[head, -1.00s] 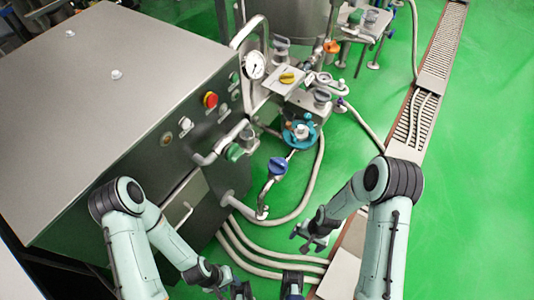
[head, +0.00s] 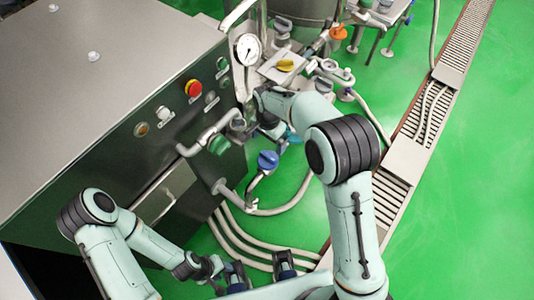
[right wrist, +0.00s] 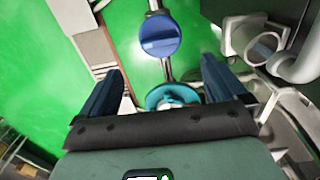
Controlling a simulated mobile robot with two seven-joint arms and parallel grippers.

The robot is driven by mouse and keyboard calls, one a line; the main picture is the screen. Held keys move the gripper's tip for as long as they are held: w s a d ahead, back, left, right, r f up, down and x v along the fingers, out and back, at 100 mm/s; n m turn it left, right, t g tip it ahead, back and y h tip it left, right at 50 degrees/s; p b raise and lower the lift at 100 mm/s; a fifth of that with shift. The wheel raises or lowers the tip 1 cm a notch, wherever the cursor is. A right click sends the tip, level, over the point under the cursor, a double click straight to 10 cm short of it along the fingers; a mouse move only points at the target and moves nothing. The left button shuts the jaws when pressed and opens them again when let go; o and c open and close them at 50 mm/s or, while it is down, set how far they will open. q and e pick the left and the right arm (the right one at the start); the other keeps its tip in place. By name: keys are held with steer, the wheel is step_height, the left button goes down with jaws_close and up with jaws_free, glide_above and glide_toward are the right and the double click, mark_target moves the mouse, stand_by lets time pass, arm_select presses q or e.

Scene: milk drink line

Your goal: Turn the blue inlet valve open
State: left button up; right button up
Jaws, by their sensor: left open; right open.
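The blue inlet valve (head: 268,160) sits on a thin upright pipe in front of the machine. In the right wrist view its round blue handle (right wrist: 160,35) lies beyond my fingertips, and its ridge runs across the pipe. My right gripper (head: 268,126) is over the pipework just above the valve in the head view, partly hidden by its arm. My left gripper (head: 260,272) is open, low at the front, away from the valve.
The steel machine (head: 100,90) has a red button (head: 193,88) and a gauge (head: 247,48). A yellow valve (head: 285,65) stands behind. Hoses (head: 240,245) cross the green floor, which is open at right.

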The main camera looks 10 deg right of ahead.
mark_target(268, 156)
step_height(268, 156, down, 10)
steer(key=shift+f+b, duration=0.1)
steer(key=shift+b, duration=0.2)
steer(key=c, duration=1.1)
